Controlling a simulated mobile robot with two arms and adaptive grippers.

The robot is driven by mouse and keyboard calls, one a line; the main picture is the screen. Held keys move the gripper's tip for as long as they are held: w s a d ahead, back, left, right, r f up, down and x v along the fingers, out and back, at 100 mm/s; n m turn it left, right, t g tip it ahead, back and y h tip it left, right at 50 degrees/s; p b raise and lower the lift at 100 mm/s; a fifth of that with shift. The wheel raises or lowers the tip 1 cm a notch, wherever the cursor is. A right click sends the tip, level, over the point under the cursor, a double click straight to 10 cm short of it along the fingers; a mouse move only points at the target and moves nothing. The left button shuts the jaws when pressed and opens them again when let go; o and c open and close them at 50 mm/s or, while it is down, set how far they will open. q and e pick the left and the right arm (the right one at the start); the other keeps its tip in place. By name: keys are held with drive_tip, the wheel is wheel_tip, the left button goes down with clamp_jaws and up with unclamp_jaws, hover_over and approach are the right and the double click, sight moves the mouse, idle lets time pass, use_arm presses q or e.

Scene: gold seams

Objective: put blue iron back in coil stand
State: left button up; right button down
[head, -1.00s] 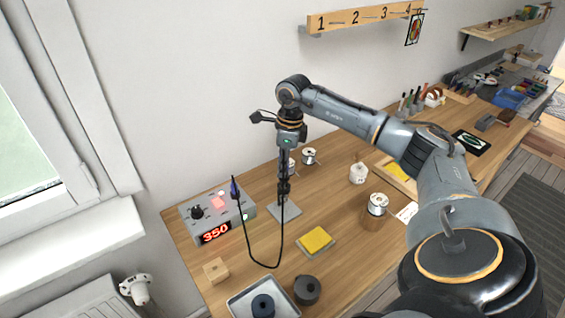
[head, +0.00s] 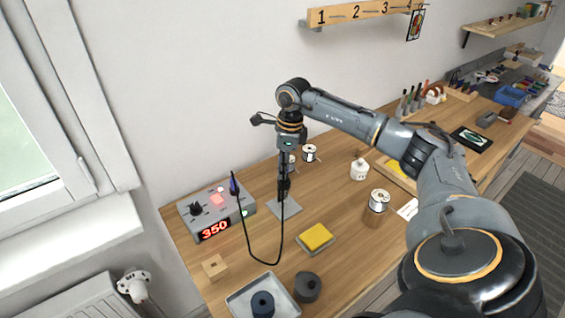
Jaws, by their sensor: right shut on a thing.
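My right gripper (head: 284,190) points straight down above the grey base plate (head: 292,210) of the coil stand. It is shut on a thin dark thing, which I take to be the iron; the fingers hide most of it, and no blue shows there. The stand's coil cannot be made out behind the gripper. A black cord (head: 279,255) loops from the gripper down to the table and up to a small blue upright piece (head: 234,186) at the control box (head: 215,211), whose display reads 350. My left gripper is out of view.
A yellow sponge (head: 316,236) in a dish lies right of the stand. A wooden block (head: 214,267), a dark round pot (head: 307,287) and a metal tray (head: 287,306) are in front.

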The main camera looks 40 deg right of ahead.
drive_tip(key=shift+f, duration=0.35)
drive_tip(key=c, duration=0.6)
unclamp_jaws()
drive_tip(key=shift+r+p, duration=2.3)
drive_tip(key=shift+r, duration=1.25)
